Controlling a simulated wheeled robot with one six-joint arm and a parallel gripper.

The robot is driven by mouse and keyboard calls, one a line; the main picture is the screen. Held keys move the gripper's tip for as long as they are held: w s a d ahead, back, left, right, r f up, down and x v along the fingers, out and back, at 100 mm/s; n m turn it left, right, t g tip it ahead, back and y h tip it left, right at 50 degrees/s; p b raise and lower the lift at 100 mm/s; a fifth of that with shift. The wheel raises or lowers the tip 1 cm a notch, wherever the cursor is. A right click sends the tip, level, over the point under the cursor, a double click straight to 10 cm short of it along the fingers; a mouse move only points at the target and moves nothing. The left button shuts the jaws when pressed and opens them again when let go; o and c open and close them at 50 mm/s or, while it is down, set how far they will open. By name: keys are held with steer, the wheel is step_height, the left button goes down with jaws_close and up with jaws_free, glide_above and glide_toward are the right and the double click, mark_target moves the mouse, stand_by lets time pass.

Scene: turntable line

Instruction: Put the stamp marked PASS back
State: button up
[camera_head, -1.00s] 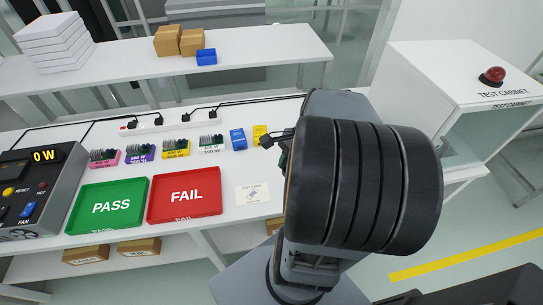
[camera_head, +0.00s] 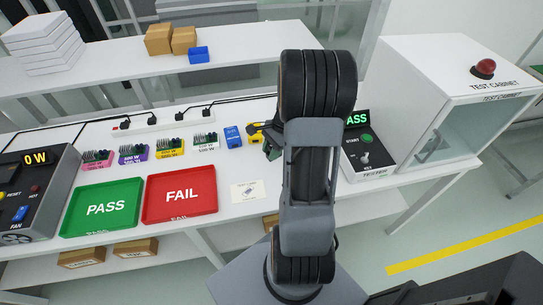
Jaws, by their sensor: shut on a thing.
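My gripper (camera_head: 268,141) is at the back of the white bench, just left of my arm, beside a small yellow block (camera_head: 254,131). It is shut on a small dark green thing (camera_head: 270,153), which I take for the stamp. My arm hides part of it, and no PASS marking can be read on it. I cannot tell whether it touches the bench or the yellow block. A blue block (camera_head: 233,137) stands left of the yellow one.
A green PASS tray (camera_head: 101,233) and a red FAIL tray (camera_head: 180,218) lie empty. A printed card (camera_head: 248,192) lies right of them. Several boards in coloured holders (camera_head: 170,147) line the back. A tester (camera_head: 368,157) and test cabinet (camera_head: 470,90) stand right.

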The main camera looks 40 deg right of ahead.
mark_target(269, 147)
steer(key=shift+f, duration=1.45)
steer(key=shift+f, duration=0.15)
steer(key=o, duration=0.8)
steer(key=shift+c, duration=0.2)
steer(key=v, duration=1.1)
steer(key=a+r+n, duration=0.1)
steer(key=a+r+n+h, duration=0.1)
steer(key=a, duration=0.1)
steer(key=a+r+n, duration=0.1)
steer(key=a, duration=0.1)
steer(key=shift+w+a+r+n, duration=0.1)
steer(key=shift+w+r+n, duration=0.05)
steer(key=shift+r+n, duration=0.2)
steer(key=s+a+r+n+t+h, duration=0.1)
steer(key=s+a+n, duration=0.2)
steer(key=a+n, duration=0.4)
steer(key=s+a+r+n+t+h, duration=0.2)
steer(key=s+a+n, duration=0.2)
steer(key=a+n, duration=0.4)
steer(key=shift+a+h, duration=0.3)
steer(key=shift+a, duration=0.5)
